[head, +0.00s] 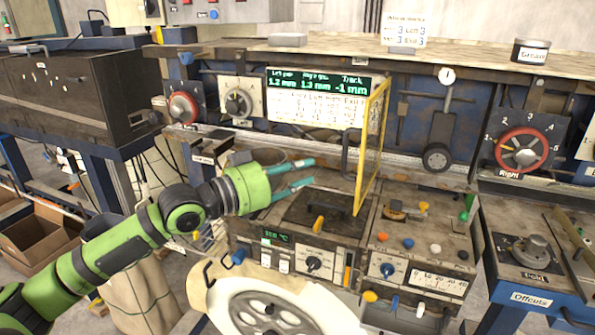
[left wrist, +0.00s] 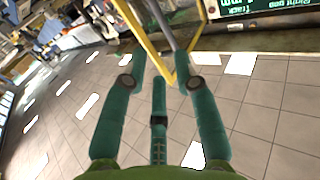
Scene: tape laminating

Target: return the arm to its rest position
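My left arm, green with dark joints, reaches in from the lower left of the head view. Its gripper (head: 312,172) has teal fingers pointing right, held in front of the machine and seen over the black-topped control box (head: 318,215). The two fingers are apart with nothing between them. In the left wrist view the fingers of the same gripper (left wrist: 160,62) also stand apart and empty, with a yellow frame (left wrist: 153,48) beyond the fingertips. My right arm and gripper are not in the head view.
The yellow frame (head: 372,145) stands just right of the fingers, beside the readout panel (head: 318,98). Knobs and levers cover the control boxes. A white wheel (head: 268,308) sits below. Cardboard boxes (head: 45,238) and a sack (head: 140,295) stand at lower left.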

